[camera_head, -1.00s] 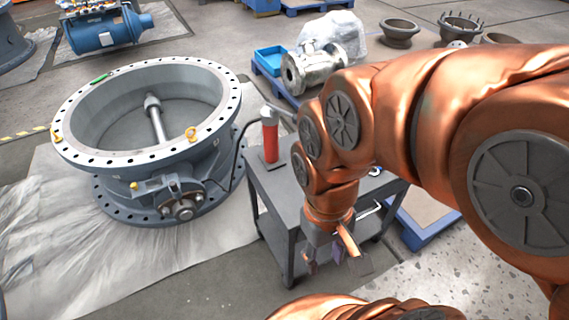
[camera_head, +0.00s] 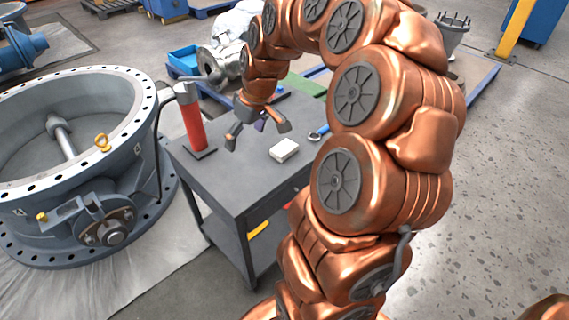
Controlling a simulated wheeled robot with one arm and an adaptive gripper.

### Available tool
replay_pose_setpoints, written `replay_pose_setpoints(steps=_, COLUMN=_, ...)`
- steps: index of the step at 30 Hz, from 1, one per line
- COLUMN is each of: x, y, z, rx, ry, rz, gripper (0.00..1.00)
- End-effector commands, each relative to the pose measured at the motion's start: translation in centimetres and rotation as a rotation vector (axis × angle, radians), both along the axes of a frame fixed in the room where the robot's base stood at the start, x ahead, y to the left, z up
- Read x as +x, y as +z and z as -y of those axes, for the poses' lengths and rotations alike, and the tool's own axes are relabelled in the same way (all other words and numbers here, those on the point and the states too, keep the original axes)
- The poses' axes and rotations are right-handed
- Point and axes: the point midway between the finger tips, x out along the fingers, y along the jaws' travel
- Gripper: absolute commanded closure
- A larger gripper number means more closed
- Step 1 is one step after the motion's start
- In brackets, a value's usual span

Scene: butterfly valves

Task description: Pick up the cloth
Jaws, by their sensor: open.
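A small white folded block (camera_head: 284,150), which looks like the cloth, lies on the grey cart's top (camera_head: 230,178). My gripper (camera_head: 258,133) is above the cart top, pointing down. Its fingers are spread and nothing shows between them except a small purple patch, which I cannot identify. The white block is in front and to the right of the gripper, apart from it in the picture. The gripper's exact height above the cart is hard to tell.
A red cylinder with a grey head (camera_head: 192,122) stands at the cart's left. A blue-and-metal ring-ended tool (camera_head: 319,132) lies right of the white block. A large flanged valve (camera_head: 140,170) stands left of the cart. A blue bin (camera_head: 184,58) is behind.

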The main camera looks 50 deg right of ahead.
Motion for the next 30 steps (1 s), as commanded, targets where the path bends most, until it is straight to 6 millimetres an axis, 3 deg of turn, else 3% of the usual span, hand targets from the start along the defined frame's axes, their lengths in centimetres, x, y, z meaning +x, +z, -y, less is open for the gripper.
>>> replay_pose_setpoints(steps=1, x=0.7, y=-2.7, z=3.0, rx=-0.005, ry=-0.027, rz=0.026, gripper=0.0)
replay_pose_setpoints(steps=6, x=1.4, y=-7.0, z=11.3, rx=-0.037, ry=-0.082, rz=0.087, gripper=0.0)
replay_pose_setpoints(steps=9, x=1.1, y=-8.8, z=14.7, rx=-0.055, ry=-0.107, rz=0.105, gripper=0.0)
replay_pose_setpoints(steps=12, x=0.8, y=-9.6, z=16.9, rx=-0.07, ry=-0.122, rz=0.117, gripper=0.0)
replay_pose_setpoints(steps=16, x=0.8, y=-10.4, z=17.9, rx=-0.077, ry=-0.129, rz=0.121, gripper=0.0)
replay_pose_setpoints(steps=30, x=2.2, y=-14.1, z=17.9, rx=-0.077, ry=-0.127, rz=0.12, gripper=0.0)
